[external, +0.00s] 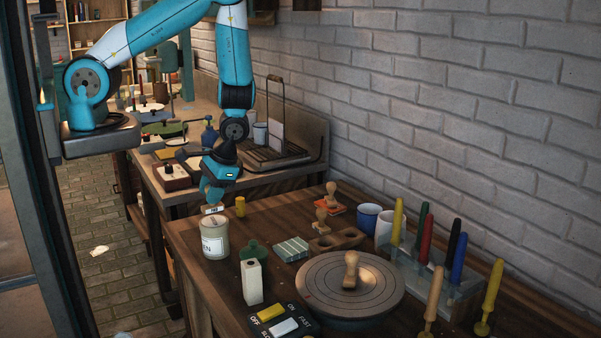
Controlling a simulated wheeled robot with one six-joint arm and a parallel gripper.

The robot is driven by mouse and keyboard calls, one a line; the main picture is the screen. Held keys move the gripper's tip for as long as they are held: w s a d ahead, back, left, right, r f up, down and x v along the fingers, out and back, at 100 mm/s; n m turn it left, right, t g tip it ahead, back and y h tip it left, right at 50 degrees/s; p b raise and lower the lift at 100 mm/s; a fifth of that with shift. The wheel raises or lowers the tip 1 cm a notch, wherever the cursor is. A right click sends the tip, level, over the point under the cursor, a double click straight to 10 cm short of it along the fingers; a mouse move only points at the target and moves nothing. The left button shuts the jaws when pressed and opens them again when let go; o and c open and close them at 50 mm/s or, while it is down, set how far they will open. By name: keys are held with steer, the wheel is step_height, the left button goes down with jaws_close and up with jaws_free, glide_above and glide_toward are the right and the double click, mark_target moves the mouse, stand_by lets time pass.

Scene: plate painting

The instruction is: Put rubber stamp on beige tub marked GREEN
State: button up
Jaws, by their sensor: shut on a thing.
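My gripper (213,197) points down at the front left of the table and is shut on a rubber stamp (213,209), seen as a small pale block with a dark-and-orange mark on its side. My fingers hide its upper part. The beige tub (214,244) stands upright directly below, with a white label on which only the ending "EN" shows. The stamp is just over the tub's top; I cannot tell whether it touches.
A yellow cylinder (240,206), a green piece (254,249) and a white upright block (252,282) stand near the tub. Right of them are a turntable (380,297) with a wooden-handled item, a rack (440,280) of coloured handles and a blue mug (368,217).

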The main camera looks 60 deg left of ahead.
steer(key=shift+f, duration=1.2)
steer(key=shift+f, duration=0.2)
steer(key=o, duration=0.9)
steer(key=shift+r, duration=0.1)
steer(key=w+a+r+n+b, duration=0.1)
steer(key=w+r, duration=0.2)
steer(key=r, duration=0.5)
steer(key=w+a+r+b, duration=0.1)
steer(key=w+r+b, duration=0.1)
steer(key=r, duration=0.6)
steer(key=s+a+r+n+t, duration=0.1)
steer(key=s+a+r, duration=0.2)
steer(key=a+r, duration=0.2)
steer(key=s+a+r+n+t+y, duration=0.1)
steer(key=s+a+r+n, duration=0.1)
steer(key=s+a+r, duration=0.2)
steer(key=s+a+r+n+t, duration=0.1)
steer(key=s+a+r, duration=0.3)
steer(key=a, duration=0.6)
step_height(320, 180, up, 2)
steer(key=shift+r+n+t+y, duration=0.15)
steer(key=shift+n+t+y, duration=0.15)
steer(key=shift+n+y, duration=0.1)
